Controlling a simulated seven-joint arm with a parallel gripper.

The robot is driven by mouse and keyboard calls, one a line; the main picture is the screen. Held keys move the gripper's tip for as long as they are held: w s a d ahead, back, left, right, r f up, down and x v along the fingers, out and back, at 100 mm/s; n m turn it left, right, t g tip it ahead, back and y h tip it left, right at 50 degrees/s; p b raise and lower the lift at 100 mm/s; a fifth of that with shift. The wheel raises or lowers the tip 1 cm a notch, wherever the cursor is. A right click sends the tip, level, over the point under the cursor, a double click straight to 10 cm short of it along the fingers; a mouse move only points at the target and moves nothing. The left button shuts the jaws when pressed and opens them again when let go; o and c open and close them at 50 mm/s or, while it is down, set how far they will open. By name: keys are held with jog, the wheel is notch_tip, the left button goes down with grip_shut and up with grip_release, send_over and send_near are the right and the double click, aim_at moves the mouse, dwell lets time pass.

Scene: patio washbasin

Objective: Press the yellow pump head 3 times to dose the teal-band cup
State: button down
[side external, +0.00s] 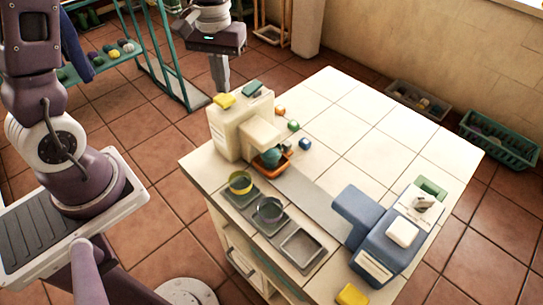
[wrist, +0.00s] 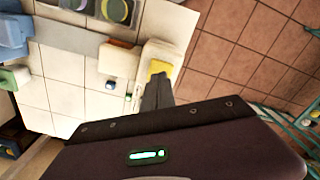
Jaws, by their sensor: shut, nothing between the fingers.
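The cream dispenser (side external: 229,135) stands at the table's back left corner. On its top are a yellow pump head (side external: 224,100) and a dark green pump head (side external: 252,89). The yellow head also shows in the wrist view (wrist: 160,67). My gripper (side external: 221,88) is shut and empty, pointing down just above the yellow head; I cannot tell whether it touches. In the wrist view my fingers (wrist: 158,82) end beside the yellow head. A teal cup (side external: 270,157) sits under the spout in an orange tray (side external: 283,165); its band is partly hidden.
A yellow-banded cup (side external: 240,183) and a purplish cup (side external: 269,211) stand in front slots beside an empty square slot (side external: 302,246). Small coloured blocks (side external: 304,144) lie behind the tray. A blue machine (side external: 392,242) stands at the right. The tiled back area is clear.

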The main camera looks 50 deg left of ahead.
jog(key=shift+r, duration=0.1)
notch_tip(320, 180, up, 5)
jog(key=shift+r, duration=0.45)
jog(key=s+d+r+m+t, duration=0.2)
jog(key=s+d+r+m, duration=0.1)
jog(key=s, duration=0.6)
jog(key=s+d+r+m+t, duration=0.3)
jog(key=s+d+r, duration=0.1)
jog(key=s, duration=0.5)
jog(key=shift+t, duration=0.3)
